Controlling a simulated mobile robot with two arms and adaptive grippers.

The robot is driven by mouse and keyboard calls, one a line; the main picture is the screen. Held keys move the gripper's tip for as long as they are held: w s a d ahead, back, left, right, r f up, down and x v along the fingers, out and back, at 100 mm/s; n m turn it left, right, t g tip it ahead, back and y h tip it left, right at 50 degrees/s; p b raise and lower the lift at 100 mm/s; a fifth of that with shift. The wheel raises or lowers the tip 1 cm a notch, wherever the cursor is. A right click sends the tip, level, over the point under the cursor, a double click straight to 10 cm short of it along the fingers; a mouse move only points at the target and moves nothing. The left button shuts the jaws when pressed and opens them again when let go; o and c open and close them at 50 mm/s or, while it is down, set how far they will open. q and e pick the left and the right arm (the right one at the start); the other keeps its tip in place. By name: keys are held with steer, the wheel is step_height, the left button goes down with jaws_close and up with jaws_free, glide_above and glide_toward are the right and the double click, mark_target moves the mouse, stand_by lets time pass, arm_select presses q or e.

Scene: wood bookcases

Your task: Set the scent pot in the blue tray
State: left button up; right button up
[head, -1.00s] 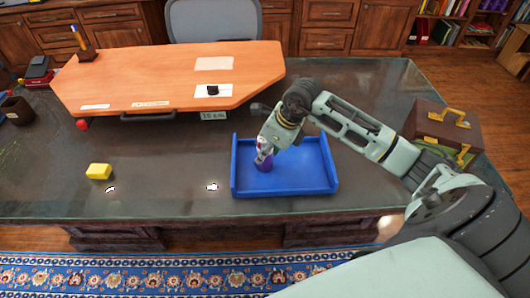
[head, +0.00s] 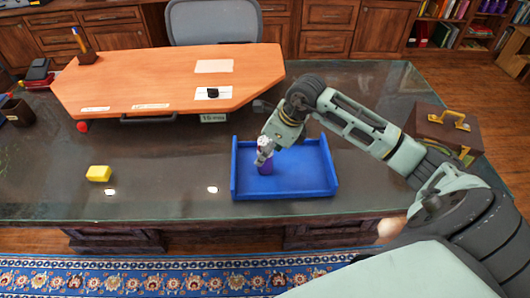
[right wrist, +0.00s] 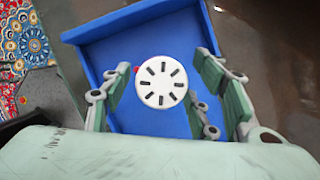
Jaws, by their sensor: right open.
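The scent pot (head: 266,169) is purple with a white top. It stands inside the blue tray (head: 310,182), towards the tray's left side. In the right wrist view its round white slotted lid (right wrist: 161,82) faces the camera, with the blue tray floor (right wrist: 125,50) around it. My right gripper (head: 265,156) is over the pot in the head view. Its fingers are open on either side of the lid in the right wrist view, with gaps showing. The pot's lower body is hidden under the lid there. My left gripper is not in view.
The dark glass-topped desk (head: 160,185) has free room left of the tray. A yellow block (head: 99,173) lies there. An orange board (head: 160,80) covers the back left. A brown case (head: 440,128) stands at the right, behind my arm.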

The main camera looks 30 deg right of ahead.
steer(key=b+v, duration=0.1)
steer(key=v, duration=0.9)
steer(key=shift+r, duration=0.2)
steer(key=shift+f, duration=0.1)
